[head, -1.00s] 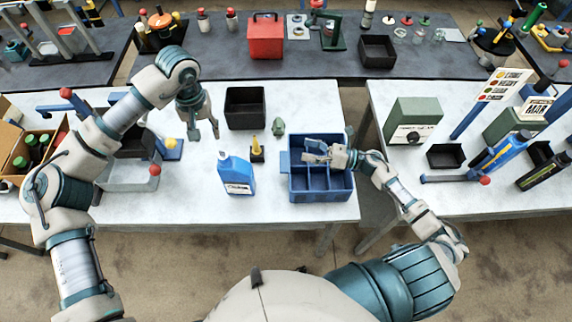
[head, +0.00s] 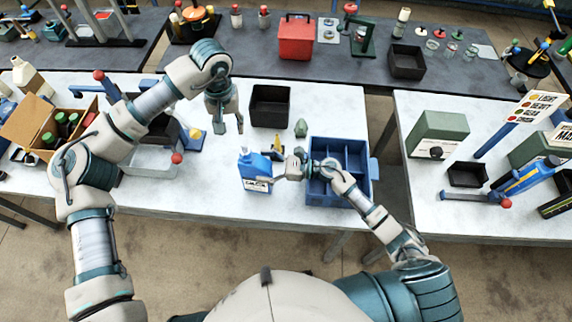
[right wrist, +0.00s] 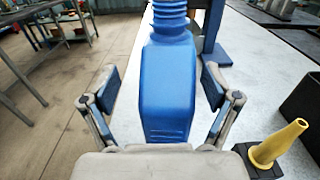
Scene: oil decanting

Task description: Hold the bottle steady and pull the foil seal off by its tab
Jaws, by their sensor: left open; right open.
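The blue bottle (head: 254,172) stands upright on the white table, with a white label on its front. My right gripper (head: 273,169) is open at its right side in the head view. In the right wrist view the bottle (right wrist: 168,92) stands between the spread fingers (right wrist: 165,95), with a visible gap on each side. The bottle's top is cut off there, and I cannot make out the foil seal or its tab in either view. My left gripper (head: 228,128) is open and empty, pointing down above the table, behind and left of the bottle.
A blue divided tray (head: 371,170) lies right of the bottle, under my right arm. A yellow cone on a black base (right wrist: 277,146) and a small green object (head: 301,128) stand behind the bottle. A black bin (head: 270,106) is farther back.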

